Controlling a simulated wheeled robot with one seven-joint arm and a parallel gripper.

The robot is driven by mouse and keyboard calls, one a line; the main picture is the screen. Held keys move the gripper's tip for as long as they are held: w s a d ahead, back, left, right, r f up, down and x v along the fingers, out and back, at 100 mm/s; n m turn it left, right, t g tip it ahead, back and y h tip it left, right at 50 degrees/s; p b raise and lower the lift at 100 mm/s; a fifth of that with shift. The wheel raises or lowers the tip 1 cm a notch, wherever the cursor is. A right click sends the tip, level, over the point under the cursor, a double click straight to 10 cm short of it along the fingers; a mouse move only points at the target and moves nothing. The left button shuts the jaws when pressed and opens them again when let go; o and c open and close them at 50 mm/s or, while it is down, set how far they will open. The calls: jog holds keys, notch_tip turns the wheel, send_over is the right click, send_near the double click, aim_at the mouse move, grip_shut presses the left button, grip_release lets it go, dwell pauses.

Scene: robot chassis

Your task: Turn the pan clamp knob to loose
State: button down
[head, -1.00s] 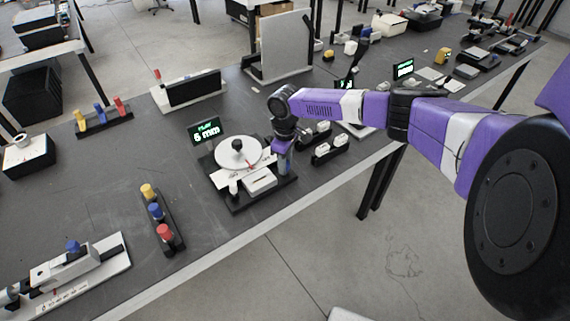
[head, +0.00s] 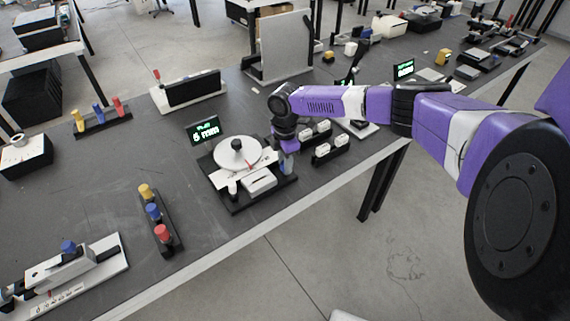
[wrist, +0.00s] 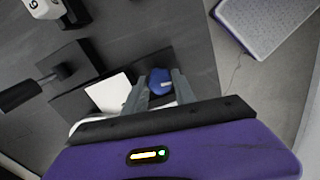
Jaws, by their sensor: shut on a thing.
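The pan device has a round white pan (head: 228,153) with a black ball on its centre, on a dark base near the table's front edge. A blue clamp knob (wrist: 160,82) shows between the fingers in the wrist view. My gripper (wrist: 158,76) is shut on this knob, one finger on each side. In the head view my gripper (head: 287,157) points down at the right of the pan, and little of the knob shows below it. The knob's marking and exact turn angle cannot be read.
A small green-lit display (head: 204,130) stands behind the pan. Two black blocks with white switches (head: 324,150) are close to the right of my gripper. A rack of yellow, blue and red knobs (head: 160,222) stands to the left. Bare tabletop lies between.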

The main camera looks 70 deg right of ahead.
jog(key=shift+n, duration=0.9)
jog(key=c, duration=1)
grip_release()
jog(key=shift+r+b, duration=0.5)
jog(key=shift+r, duration=3.45)
